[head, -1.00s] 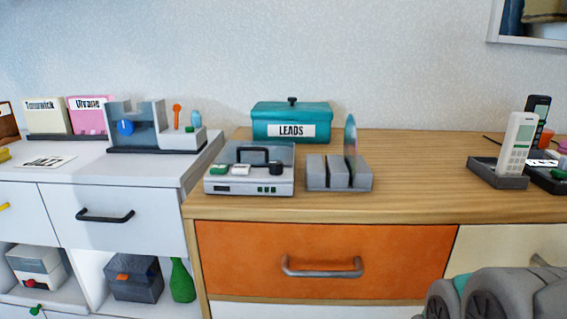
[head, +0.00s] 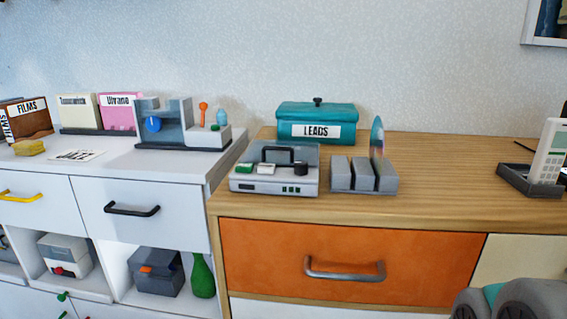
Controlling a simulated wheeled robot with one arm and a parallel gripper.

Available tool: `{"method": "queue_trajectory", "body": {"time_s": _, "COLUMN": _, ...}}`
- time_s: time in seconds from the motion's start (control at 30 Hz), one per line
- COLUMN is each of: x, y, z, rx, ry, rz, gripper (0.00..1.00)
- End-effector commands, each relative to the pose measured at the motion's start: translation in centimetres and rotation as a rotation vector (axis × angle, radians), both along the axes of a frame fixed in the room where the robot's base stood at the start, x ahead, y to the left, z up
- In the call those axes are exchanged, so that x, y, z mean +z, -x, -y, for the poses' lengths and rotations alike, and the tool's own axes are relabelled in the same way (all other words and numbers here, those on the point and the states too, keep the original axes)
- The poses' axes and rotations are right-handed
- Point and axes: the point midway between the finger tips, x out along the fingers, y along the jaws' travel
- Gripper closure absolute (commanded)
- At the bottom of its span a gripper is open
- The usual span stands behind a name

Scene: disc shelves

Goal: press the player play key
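The player (head: 274,186) is a grey box with a clear lid and a dark handle, standing on the wooden cabinet top near its left end. On its front part are a green key (head: 243,168), a white key (head: 266,169) and a dark round knob (head: 301,169). The lid looks closed. Which key is play cannot be read at this size. My gripper is not clearly in view; a grey rounded part of my own body (head: 530,300) shows at the lower right, well away from the player.
A teal LEADS box (head: 317,113) is behind. A phone in a dark cradle (head: 524,179) is far right. The wood between rack and cradle is clear.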

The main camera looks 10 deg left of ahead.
Motion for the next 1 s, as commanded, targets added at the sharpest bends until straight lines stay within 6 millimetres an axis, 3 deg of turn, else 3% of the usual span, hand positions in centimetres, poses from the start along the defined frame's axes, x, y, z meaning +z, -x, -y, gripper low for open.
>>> {"method": "queue_trajectory", "body": {"time_s": 0.37, "x": 0.00, "y": 0.00, "z": 0.00, "rx": 0.000, "ry": 0.000, "rz": 0.000, "gripper": 0.60}}
{"method": "queue_trajectory", "body": {"time_s": 0.73, "x": 0.00, "y": 0.00, "z": 0.00, "rx": 0.000, "ry": 0.000, "rz": 0.000, "gripper": 1.00}}
{"method": "queue_trajectory", "body": {"time_s": 1.0, "x": 0.00, "y": 0.00, "z": 0.00, "rx": 0.000, "ry": 0.000, "rz": 0.000, "gripper": 1.00}}
